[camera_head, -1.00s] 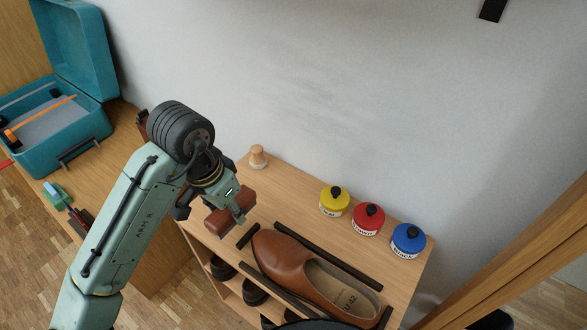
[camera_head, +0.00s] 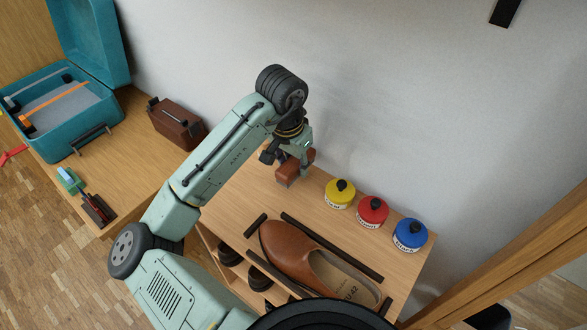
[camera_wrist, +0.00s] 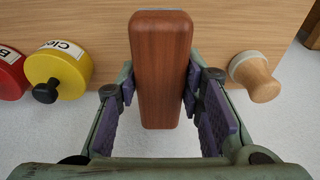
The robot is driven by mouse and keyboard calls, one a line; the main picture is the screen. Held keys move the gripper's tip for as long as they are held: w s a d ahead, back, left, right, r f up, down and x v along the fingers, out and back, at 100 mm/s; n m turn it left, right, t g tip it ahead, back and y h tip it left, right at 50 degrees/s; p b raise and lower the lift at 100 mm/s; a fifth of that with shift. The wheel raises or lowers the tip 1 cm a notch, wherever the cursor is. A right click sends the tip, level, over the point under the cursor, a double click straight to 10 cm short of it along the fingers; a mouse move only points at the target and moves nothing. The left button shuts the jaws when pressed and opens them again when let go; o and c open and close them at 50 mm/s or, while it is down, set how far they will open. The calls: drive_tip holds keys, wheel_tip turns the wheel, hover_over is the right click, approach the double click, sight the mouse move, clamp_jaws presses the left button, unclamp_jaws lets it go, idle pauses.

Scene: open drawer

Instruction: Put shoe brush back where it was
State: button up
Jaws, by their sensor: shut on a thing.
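The shoe brush has a brown wooden block (camera_head: 295,170). It fills the middle of the wrist view (camera_wrist: 160,65), where a thin pale strip shows along its far end. My gripper (camera_head: 289,163) is shut on the block, with a finger pad on each side. The brush is over the back left part of the wooden shelf top (camera_head: 235,195), near the wall. I cannot tell whether it touches the surface. In the wrist view, a small wooden knob-shaped object (camera_wrist: 255,77) stands to the right of the brush, apart from it. My arm hides that object in the head view.
Yellow (camera_head: 339,193), red (camera_head: 372,211) and blue (camera_head: 409,235) tins stand along the back. A brown shoe (camera_head: 292,252) lies between dark strips. A brown box (camera_head: 176,123) and an open teal case (camera_head: 75,140) are on the left bench. Shelf top left of the shoe is clear.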

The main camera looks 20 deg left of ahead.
sight(289, 168)
drive_tip(key=shift+s+a+f, duration=0.1)
drive_tip(key=shift+f, duration=1.35)
drive_tip(key=shift+f, duration=0.1)
drive_tip(key=shift+f, duration=0.15)
drive_tip(key=o, duration=1.1)
drive_tip(key=r, duration=0.4)
drive_tip(key=s+r, duration=0.1)
drive_tip(key=r, duration=0.3)
drive_tip(key=s+r, duration=0.1)
drive_tip(key=r, duration=0.3)
drive_tip(key=shift+a+r, duration=0.2)
drive_tip(key=shift+a, duration=0.1)
